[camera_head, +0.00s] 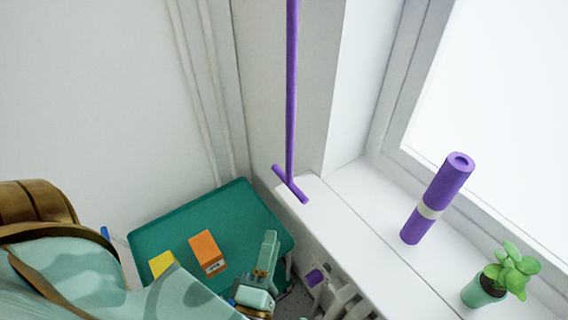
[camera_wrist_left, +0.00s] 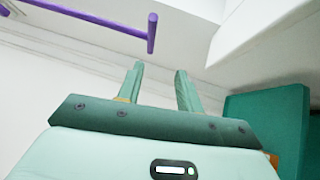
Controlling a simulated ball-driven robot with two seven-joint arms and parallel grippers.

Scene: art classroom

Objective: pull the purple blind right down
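A purple pull rod (camera_head: 292,90) hangs down from above the head view and ends in a short crossbar handle (camera_head: 290,184) in front of the windowsill corner. The blind itself is out of view. The rod (camera_wrist_left: 90,18) and its crossbar (camera_wrist_left: 152,33) also show in the left wrist view, beyond my fingertips. My left gripper (camera_head: 268,248) is below and a little left of the handle in the head view. In the left wrist view the left gripper (camera_wrist_left: 159,70) has its two fingers apart with nothing between them. My right gripper is not in view.
A teal table (camera_head: 155,236) holds an orange box (camera_head: 205,248) and a yellow item (camera_head: 161,263). On the white windowsill (camera_head: 345,208) stand a purple roll with a pale band (camera_head: 435,200) and a potted plant (camera_head: 483,292). A white radiator (camera_head: 345,300) is below the sill.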

